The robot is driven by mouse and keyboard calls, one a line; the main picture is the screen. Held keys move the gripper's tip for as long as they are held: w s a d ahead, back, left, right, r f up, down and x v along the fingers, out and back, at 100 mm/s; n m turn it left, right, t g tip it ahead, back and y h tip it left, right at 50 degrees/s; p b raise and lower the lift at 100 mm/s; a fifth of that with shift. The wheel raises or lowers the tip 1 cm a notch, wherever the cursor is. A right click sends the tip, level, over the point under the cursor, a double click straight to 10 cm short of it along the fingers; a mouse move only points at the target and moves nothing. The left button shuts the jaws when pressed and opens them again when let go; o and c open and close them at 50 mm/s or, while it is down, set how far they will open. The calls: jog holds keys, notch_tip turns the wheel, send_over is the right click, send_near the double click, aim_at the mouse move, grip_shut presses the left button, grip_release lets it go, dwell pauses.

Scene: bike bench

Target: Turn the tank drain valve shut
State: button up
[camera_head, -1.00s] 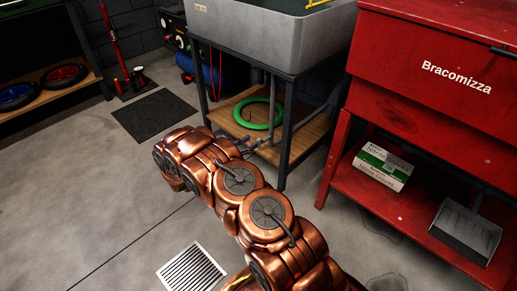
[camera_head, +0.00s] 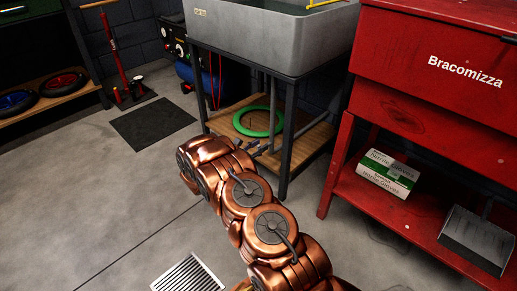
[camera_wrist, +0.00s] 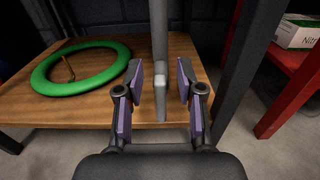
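The grey tank (camera_head: 262,42) sits on a dark metal stand in the camera_head view. Under it a grey drain pipe (camera_head: 272,98) runs down. In the wrist view the pipe (camera_wrist: 159,35) hangs upright between my finger lines, with a paler block (camera_wrist: 160,82) on it that may be the valve. No clear valve lever shows, so I cannot tell its position. My gripper (camera_wrist: 160,85) is open, its purple-padded fingers on either side of the pipe with gaps. I cannot tell whether the pipe is between the pads or just beyond them. My gripper also shows in the camera_head view (camera_head: 262,148).
A green ring (camera_wrist: 85,72) lies on the stand's wooden shelf (camera_wrist: 190,105). A dark stand leg (camera_wrist: 247,65) is close on the right. Open floor lies left.

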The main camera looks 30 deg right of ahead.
grip_shut()
dwell(0.3)
jog(key=shift+r+p, duration=0.1)
jog(key=shift+p, duration=0.35)
jog(key=shift+s+d+m+p, duration=0.1)
jog(key=shift+s+m+p, duration=0.15)
jog(key=shift+m+p, duration=0.7)
jog(key=shift+s+d+f+m+b, duration=0.1)
jog(key=shift+s+f+m+b, duration=0.5)
jog(key=shift+m, duration=2)
jog(key=shift+s+d+f+m+b, duration=0.25)
jog(key=shift+m+b, duration=0.6)
jog(key=shift+m, duration=1.7)
jog(key=shift+s+a+f+m+b, duration=0.1)
jog(key=shift+s+f+m+b, duration=0.4)
jog(key=shift+m, duration=2.1)
jog(key=shift+w+f, duration=0.1)
jog(key=shift+w, duration=0.1)
